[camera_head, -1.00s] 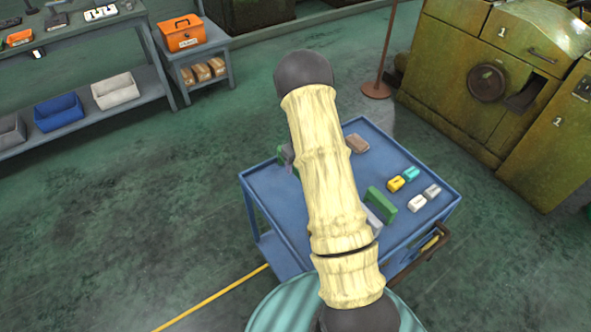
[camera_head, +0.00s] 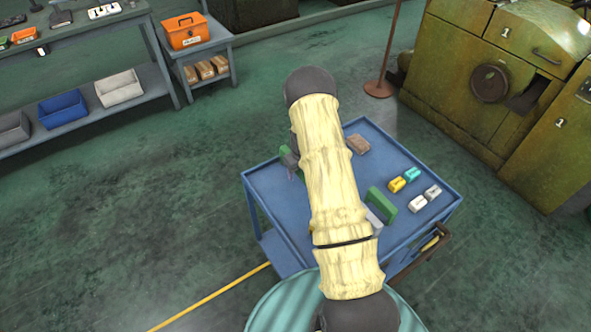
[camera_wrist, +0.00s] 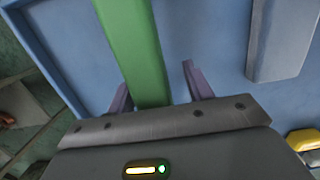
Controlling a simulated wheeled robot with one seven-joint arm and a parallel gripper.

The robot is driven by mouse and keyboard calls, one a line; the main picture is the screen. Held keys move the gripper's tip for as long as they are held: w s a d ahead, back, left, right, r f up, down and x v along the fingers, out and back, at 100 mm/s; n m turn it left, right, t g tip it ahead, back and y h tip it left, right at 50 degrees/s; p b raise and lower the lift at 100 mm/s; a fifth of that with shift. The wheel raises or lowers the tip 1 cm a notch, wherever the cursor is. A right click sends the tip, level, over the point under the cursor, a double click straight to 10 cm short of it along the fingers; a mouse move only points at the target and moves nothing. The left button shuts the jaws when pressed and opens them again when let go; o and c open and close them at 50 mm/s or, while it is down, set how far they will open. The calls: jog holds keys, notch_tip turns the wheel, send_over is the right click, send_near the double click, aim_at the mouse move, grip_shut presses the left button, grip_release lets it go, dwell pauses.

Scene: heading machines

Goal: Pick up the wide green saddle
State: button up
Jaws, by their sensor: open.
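A long green piece (camera_wrist: 135,45), likely the wide green saddle, runs between the two fingers of my gripper (camera_wrist: 156,85) in the wrist view. My gripper is open, with a finger on each side of the piece and a visible gap on the right. Whether the left finger touches it, I cannot tell. In the head view, a green piece (camera_head: 285,150) shows at the cart's left edge, mostly hidden by my arm and gripper (camera_head: 299,175). A second green block (camera_head: 381,203) stands on the right part of the cart.
The blue cart (camera_head: 415,237) also holds a brown block (camera_head: 358,144), a yellow block (camera_head: 397,184), a teal block (camera_head: 411,174) and pale blocks (camera_head: 418,203). A grey block (camera_wrist: 283,40) lies right of my gripper. Green machines (camera_head: 455,90) stand behind at right.

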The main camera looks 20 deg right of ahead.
jog(key=c, duration=0.5)
jog(key=shift+a, duration=0.25)
grip_shut()
jog(key=shift+r, duration=0.15)
jog(key=shift+w+r, duration=0.15)
notch_tip(320, 180, up, 9)
jog(key=shift+d+r+b, duration=0.1)
jog(key=shift+d+b, duration=0.05)
jog(key=shift+b, duration=0.55)
jog(key=shift+d+r, duration=0.1)
jog(key=shift+d, duration=0.05)
jog(key=shift+r, duration=0.1)
jog(key=shift+a, duration=0.25)
